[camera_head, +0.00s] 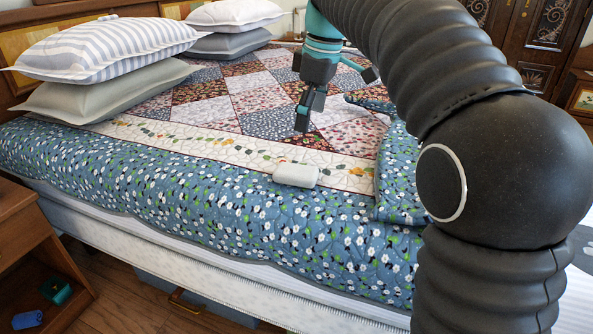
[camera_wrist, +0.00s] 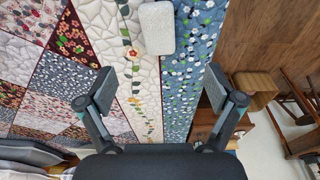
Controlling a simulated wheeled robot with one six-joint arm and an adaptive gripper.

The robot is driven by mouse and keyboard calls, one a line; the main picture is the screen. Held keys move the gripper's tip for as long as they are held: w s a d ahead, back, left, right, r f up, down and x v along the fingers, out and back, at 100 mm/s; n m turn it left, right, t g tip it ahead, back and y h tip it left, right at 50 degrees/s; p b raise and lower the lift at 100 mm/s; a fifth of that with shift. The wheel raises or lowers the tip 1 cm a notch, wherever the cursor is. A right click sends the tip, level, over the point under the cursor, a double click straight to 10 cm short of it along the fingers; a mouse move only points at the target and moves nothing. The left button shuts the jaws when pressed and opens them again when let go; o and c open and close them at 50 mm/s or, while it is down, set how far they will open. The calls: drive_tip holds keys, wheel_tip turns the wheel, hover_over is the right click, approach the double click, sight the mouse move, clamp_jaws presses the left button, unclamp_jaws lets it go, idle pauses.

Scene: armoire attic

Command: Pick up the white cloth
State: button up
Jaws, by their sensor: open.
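A small white cloth (camera_head: 296,175), folded into a padded rounded block, lies on the quilt near the bed's front side in the head view. It also shows at the top centre of the wrist view (camera_wrist: 157,28), beyond and between the fingertips. My gripper (camera_head: 304,120) hangs over the bed, behind the cloth in the head view and apart from it. In the wrist view my gripper (camera_wrist: 165,90) has its two fingers spread wide with nothing between them.
The patchwork quilt (camera_head: 200,165) covers the bed, with a folded-over part at right. Striped and grey pillows (camera_head: 105,48) are stacked at left. A wooden nightstand (camera_head: 25,230) stands at the lower left. The quilt around the cloth is clear.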

drive_tip(key=w+a, duration=0.1)
drive_tip(key=b, duration=0.2)
hover_over(296, 169)
drive_tip(key=shift+n, duration=0.4)
drive_tip(key=f, duration=0.8)
drive_tip(key=shift+d+f, duration=0.25)
drive_tip(key=shift+f, duration=0.05)
drive_tip(key=shift+a+f, duration=0.2)
drive_tip(key=shift+f, duration=2.4)
drive_tip(key=c, duration=1.1)
